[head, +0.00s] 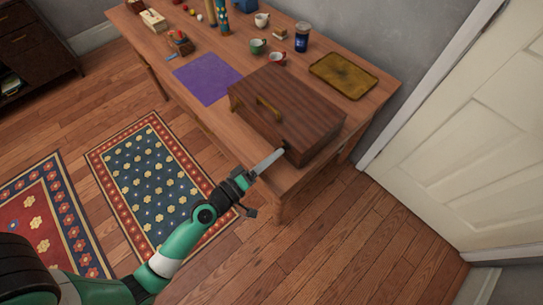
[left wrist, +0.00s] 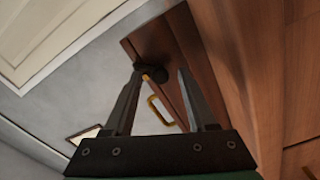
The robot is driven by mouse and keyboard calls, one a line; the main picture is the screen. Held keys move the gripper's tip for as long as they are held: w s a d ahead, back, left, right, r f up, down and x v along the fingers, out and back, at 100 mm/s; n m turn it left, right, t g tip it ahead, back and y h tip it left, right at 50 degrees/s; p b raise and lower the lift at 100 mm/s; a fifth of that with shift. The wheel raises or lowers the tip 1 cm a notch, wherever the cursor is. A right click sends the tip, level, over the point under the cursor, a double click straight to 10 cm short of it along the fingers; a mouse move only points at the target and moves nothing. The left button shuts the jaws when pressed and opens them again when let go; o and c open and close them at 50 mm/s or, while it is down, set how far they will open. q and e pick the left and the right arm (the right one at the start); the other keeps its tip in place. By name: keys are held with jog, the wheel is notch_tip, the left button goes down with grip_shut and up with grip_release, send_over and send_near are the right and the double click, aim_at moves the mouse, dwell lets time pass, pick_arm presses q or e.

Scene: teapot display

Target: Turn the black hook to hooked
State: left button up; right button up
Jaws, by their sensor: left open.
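The black hook (head: 287,147) is a small dark piece on the near end of the brown wooden box (head: 300,100), by the right end of the table. In the left wrist view the hook (left wrist: 158,73) shows as a dark rounded piece with a short arm reaching left. My left gripper (head: 281,152) is at that end of the box. Its fingers (left wrist: 159,71) are apart with nothing clasped, and the hook lies around the gap between the tips. The left fingertip overlaps the hook's arm; I cannot tell whether they touch. My right gripper is not in view.
The box has a gold handle (head: 268,108) on its front. A gold tray (head: 343,75) lies behind the box, and a purple mat (head: 207,78) lies left of it. Cups and a blue jar (head: 302,38) stand farther back. A white door (head: 470,130) is at the right.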

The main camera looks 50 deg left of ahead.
pick_arm(q)
jog(key=shift+s, duration=0.1)
jog(key=shift+s+f, duration=0.15)
jog(key=shift+s, duration=0.2)
jog(key=s+b, duration=0.4)
jog(key=s, duration=0.6)
jog(key=shift+s+d, duration=0.3)
jog(key=shift+s, duration=0.05)
jog(key=shift+r, duration=0.2)
